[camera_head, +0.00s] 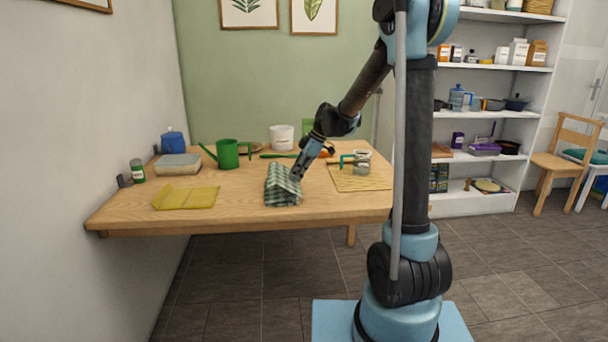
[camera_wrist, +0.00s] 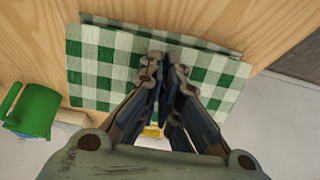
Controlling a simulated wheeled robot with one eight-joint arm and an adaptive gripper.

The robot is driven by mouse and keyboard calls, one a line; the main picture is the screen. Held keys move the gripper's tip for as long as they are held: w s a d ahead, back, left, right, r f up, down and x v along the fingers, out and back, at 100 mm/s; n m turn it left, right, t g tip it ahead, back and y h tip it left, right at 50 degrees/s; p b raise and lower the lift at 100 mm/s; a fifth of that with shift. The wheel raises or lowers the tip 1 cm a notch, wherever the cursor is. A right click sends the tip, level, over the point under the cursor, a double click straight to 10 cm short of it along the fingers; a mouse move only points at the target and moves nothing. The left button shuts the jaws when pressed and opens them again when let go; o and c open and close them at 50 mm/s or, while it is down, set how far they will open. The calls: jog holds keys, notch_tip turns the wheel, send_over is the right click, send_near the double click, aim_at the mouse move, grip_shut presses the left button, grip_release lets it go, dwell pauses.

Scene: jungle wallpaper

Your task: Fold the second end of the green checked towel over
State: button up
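The green checked towel (camera_head: 281,188) lies near the front edge of the wooden table, with part of it raised in a tent-like ridge. My gripper (camera_head: 297,175) reaches down to this raised part from the upper right. In the wrist view the towel (camera_wrist: 100,75) spreads to both sides of my gripper (camera_wrist: 163,68). The fingertips are close together, with towel cloth at and between them. A second layer of towel shows behind the upper edge. The exact pinch is partly hidden by the fingers.
A yellow cloth (camera_head: 186,198) lies left of the towel, and a green watering can (camera_head: 228,154) stands behind it. A woven mat (camera_head: 350,183) with a glass jar (camera_head: 362,162) lies to the right. The table (camera_head: 238,203) is bare between yellow cloth and towel.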

jog(key=shift+a, duration=0.15)
jog(key=shift+s+a, duration=0.2)
jog(key=shift+a, duration=0.85)
notch_tip(320, 180, up, 8)
jog(key=d, duration=0.2)
jog(key=shift+w, duration=0.15)
dwell(0.7)
